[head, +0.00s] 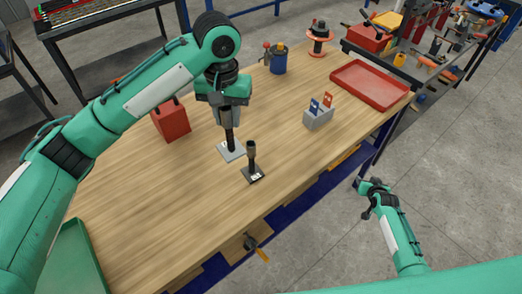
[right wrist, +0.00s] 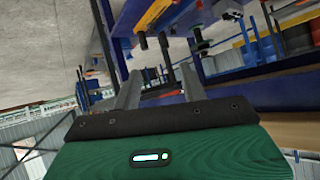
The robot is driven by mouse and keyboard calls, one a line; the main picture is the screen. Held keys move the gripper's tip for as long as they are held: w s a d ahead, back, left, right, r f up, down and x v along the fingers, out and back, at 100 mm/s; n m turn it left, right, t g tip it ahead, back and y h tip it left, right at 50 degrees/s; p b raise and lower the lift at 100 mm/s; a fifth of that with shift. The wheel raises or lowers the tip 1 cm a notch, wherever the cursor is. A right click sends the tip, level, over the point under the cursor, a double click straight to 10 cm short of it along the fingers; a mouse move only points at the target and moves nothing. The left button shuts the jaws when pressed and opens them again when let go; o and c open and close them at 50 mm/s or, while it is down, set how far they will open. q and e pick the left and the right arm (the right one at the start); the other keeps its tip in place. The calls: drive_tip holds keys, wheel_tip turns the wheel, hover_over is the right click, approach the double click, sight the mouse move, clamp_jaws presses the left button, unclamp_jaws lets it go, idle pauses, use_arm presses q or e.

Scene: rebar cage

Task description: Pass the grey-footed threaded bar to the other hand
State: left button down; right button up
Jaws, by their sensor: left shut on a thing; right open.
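The grey-footed threaded bar (head: 231,152) stands upright at the middle of the wooden table, its square light grey foot seeming to be at the tabletop. My left gripper (head: 229,124) points down and is shut on the bar's upper part, which its fingers hide. I cannot tell whether the foot touches the table. My right gripper (head: 369,187) is open and empty beyond the table's right edge, away from the bar. Its spread fingers show in the right wrist view (right wrist: 160,85).
On the wooden table (head: 150,225) stand a red box (head: 171,121), a grey holder (head: 318,119) with blue and orange items, a blue can (head: 278,60), an orange-based spool (head: 320,40) and a red tray (head: 370,83). A green tray (head: 75,260) is front left. The front middle is clear.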

drive_tip(key=w+d+r+t, duration=0.2)
drive_tip(key=w+r, duration=0.3)
drive_tip(key=r, duration=0.4)
drive_tip(key=w+d+r+t, duration=0.1)
drive_tip(key=w+r, duration=0.4)
drive_tip(key=r, duration=0.5)
drive_tip(key=w+a+r+t+y, duration=0.1)
drive_tip(key=a+r, duration=0.2)
drive_tip(key=r, duration=0.3)
drive_tip(key=w+a+r+t+y, duration=0.1)
drive_tip(key=a+r, duration=0.2)
drive_tip(key=r, duration=0.4)
use_arm(q)
drive_tip(key=shift+r, duration=0.1)
use_arm(e)
drive_tip(key=n+g+y, duration=0.6)
drive_tip(key=n+y, duration=0.3)
drive_tip(key=n, duration=0.3)
approach(231, 142)
drive_tip(key=x, duration=1.1)
drive_tip(key=shift+w+a, duration=0.1)
drive_tip(key=shift+a, duration=0.05)
drive_tip(key=shift+c, duration=0.4)
